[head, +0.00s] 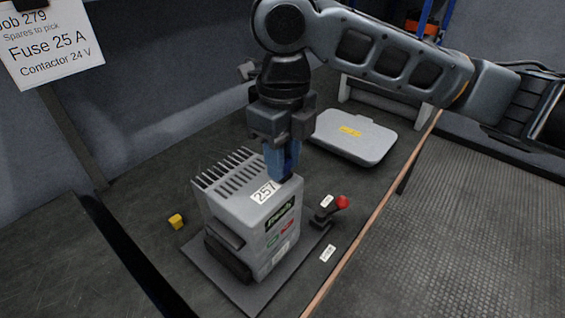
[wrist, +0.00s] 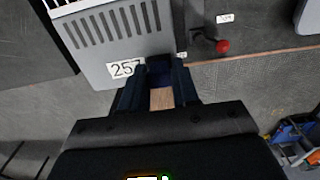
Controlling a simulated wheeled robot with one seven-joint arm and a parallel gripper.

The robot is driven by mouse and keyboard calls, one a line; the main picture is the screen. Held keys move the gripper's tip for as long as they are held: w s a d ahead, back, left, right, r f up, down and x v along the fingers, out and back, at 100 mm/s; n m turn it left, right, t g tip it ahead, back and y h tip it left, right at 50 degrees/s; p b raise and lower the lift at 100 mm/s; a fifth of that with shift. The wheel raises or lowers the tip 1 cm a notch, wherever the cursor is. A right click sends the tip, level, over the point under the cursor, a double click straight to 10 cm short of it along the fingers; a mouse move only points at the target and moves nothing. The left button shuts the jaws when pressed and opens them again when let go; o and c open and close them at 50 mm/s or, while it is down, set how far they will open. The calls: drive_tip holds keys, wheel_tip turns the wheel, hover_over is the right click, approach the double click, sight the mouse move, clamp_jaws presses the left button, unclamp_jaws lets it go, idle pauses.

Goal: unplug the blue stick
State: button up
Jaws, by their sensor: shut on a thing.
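The grey capacitor bank unit (head: 240,205) stands upright on a flat plate, with a row of fins on top and a label reading 257. My gripper (head: 282,162) points down at the end of its top beyond the label. In the wrist view, my gripper (wrist: 158,88) has its two dark blue fingers closed on the blue stick (wrist: 159,66), at the edge of the unit (wrist: 112,38). The fingers hide much of the stick. I cannot tell whether its lower end is still seated in the unit.
A red-knobbed lever (head: 342,202) stands right of the unit, with small labels nearby. A yellow cube (head: 176,221) lies to the left. A pale flat case (head: 352,137) lies behind on the bench. The wooden bench edge (head: 352,245) runs along the right.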

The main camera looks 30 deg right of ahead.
clamp_jaws()
drive_tip(key=shift+r, duration=0.1)
drive_tip(key=shift+r+p, duration=2.25)
drive_tip(key=shift+r, duration=0.65)
